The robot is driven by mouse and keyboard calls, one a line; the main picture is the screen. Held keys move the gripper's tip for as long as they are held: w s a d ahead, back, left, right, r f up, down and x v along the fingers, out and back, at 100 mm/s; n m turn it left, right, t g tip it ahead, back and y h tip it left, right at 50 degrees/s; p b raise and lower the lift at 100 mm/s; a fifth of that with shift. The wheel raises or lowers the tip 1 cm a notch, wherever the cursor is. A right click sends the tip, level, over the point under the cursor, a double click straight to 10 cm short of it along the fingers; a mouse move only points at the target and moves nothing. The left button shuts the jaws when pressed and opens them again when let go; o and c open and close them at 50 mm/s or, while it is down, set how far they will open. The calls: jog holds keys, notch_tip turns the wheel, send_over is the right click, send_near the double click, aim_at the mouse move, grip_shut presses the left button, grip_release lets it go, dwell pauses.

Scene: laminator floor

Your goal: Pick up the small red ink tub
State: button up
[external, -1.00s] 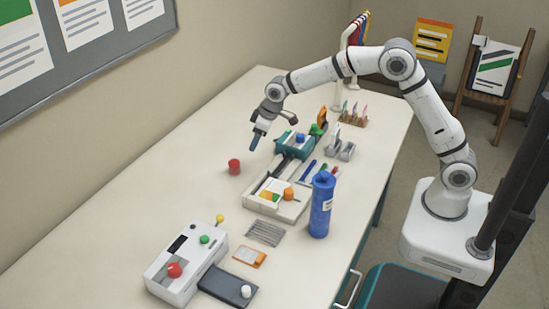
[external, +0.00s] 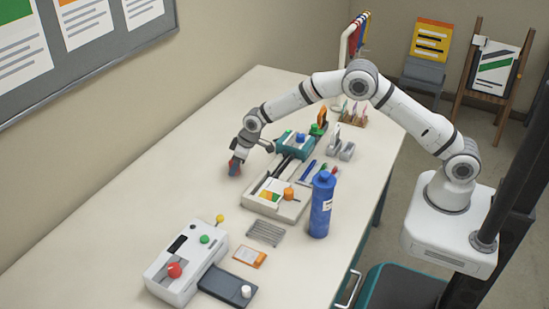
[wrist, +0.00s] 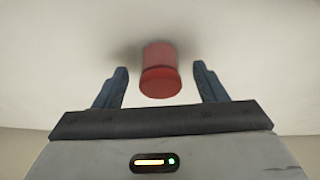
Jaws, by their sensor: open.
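The small red ink tub (external: 234,169) stands on the white table near the wall side, partly covered by my gripper in the external view. In the wrist view the tub (wrist: 160,72) sits between the two blue-grey fingers of my gripper (wrist: 161,88). A gap shows between the tub and each finger, so the gripper is open and not touching it at the sides. In the external view my gripper (external: 235,163) is down at the tub from above.
A tray with orange and green pieces (external: 275,201) and a teal device (external: 295,146) are right of the tub. A blue bottle (external: 321,205) stands nearer the right edge. A white machine with a red button (external: 187,262) is at the front. The table left of the tub is clear.

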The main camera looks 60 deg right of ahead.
jog(key=shift+f, duration=0.15)
jog(key=c, duration=1.1)
